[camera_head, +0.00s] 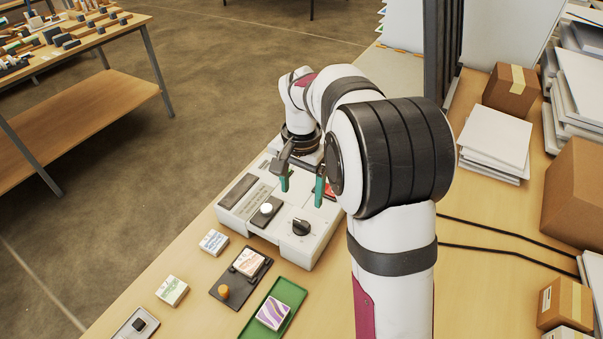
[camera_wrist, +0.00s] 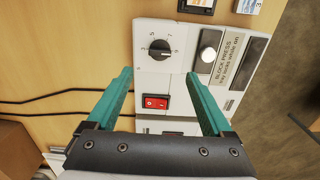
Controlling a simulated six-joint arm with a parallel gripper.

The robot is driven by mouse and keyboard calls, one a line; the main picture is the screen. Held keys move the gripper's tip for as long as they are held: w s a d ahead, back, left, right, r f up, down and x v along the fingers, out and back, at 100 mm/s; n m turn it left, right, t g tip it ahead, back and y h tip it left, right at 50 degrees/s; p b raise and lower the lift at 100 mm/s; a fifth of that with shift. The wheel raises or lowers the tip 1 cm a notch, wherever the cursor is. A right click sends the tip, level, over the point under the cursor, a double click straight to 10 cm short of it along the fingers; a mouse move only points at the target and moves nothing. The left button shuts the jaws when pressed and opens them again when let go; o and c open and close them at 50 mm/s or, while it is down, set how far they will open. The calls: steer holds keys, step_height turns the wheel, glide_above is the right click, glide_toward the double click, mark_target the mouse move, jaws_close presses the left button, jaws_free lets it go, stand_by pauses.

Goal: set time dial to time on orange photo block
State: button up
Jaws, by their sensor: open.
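The time dial is a black knob (camera_head: 301,227) on the front of the pale press machine (camera_head: 322,238). In the wrist view the dial (camera_wrist: 159,50) has small numbers around it; its exact setting is too small to tell. My gripper (camera_head: 302,189) is open and empty above the machine, behind the dial in the head view. In the wrist view its teal fingers (camera_wrist: 158,74) are spread, with the dial beyond the gap, not touched. The orange photo block (camera_head: 249,262) lies on a dark holder (camera_head: 224,275) in front of the machine. Its time cannot be read.
A red switch (camera_wrist: 155,101), a white button (camera_wrist: 209,54) and a "BLOCK PRESS" label (camera_wrist: 231,58) are beside the dial. Blue (camera_head: 213,242) and green (camera_head: 172,290) blocks lie left; a purple block (camera_head: 272,313) sits on a green tray (camera_head: 292,292). Boxes and black cables lie right.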

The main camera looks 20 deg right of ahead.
step_height(320, 180, up, 6)
steer(key=shift+f, duration=0.15)
stand_by(0.3)
steer(key=s+a+f+n, duration=0.1)
steer(key=s+a, duration=0.1)
steer(key=s, duration=0.7)
steer(key=s+a+f+n+y, duration=0.1)
steer(key=s+a, duration=0.1)
steer(key=s, duration=0.8)
steer(key=s+a+n, duration=0.1)
steer(key=s, duration=0.9)
steer(key=shift+s+a+f+n+y, duration=0.2)
steer(key=shift+a+f+n+y, duration=0.1)
steer(key=shift+a+f+y, duration=0.1)
